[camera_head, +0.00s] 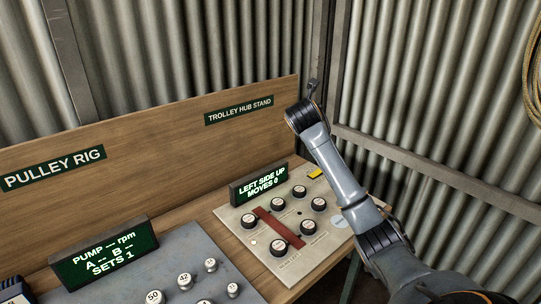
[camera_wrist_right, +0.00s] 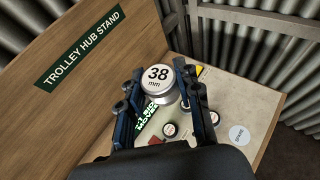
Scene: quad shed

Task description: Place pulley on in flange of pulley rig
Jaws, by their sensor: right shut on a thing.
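My right gripper (camera_wrist_right: 159,75) is shut on a pale round pulley (camera_wrist_right: 158,88) marked "38 mm", seen in the right wrist view. Its marked face points toward the camera, and it is held above the trolley hub stand. In the head view my right arm reaches in from the lower right; its gripper and the pulley do not show there. The pulley rig's grey panel (camera_head: 172,250) is at the lower left, partly cut off. Its display (camera_head: 104,253) reads "PUMP -- rpm, A -- B --, SETS 1". I cannot make out the in flange. My left gripper is not in view.
Several pulleys, including a "50" (camera_head: 154,297) and a "42" (camera_head: 185,281), stand on the grey panel. The trolley hub stand's cream panel (camera_head: 318,246) has several dark knobs, a red bar (camera_head: 277,229) and a display. A wooden backboard (camera_head: 150,135) stands behind both.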

